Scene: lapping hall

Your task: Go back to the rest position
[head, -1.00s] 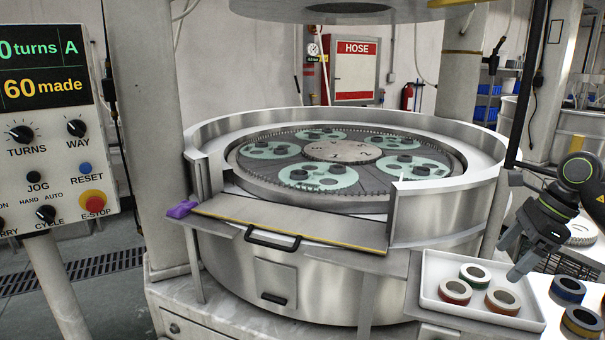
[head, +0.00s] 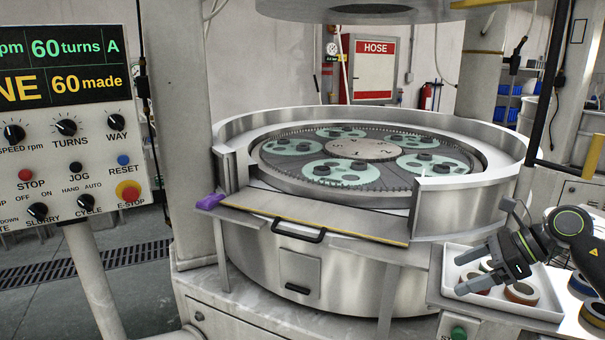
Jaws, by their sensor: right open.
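My right gripper (head: 470,274) comes in from the right and hangs over the white tray (head: 450,290). It is open, with nothing between its fingers. Several rings sit in the tray, partly hidden by the gripper; the one with the red-brown side (head: 521,292) shows best. My left gripper is not in view.
The round lapping machine (head: 330,265) fills the middle, with green carriers (head: 320,171) on its plate. A flap with a black handle (head: 298,233) and a purple cloth (head: 210,201) are at its front. The control panel (head: 75,150) stands left. More rings (head: 592,314) lie right of the tray.

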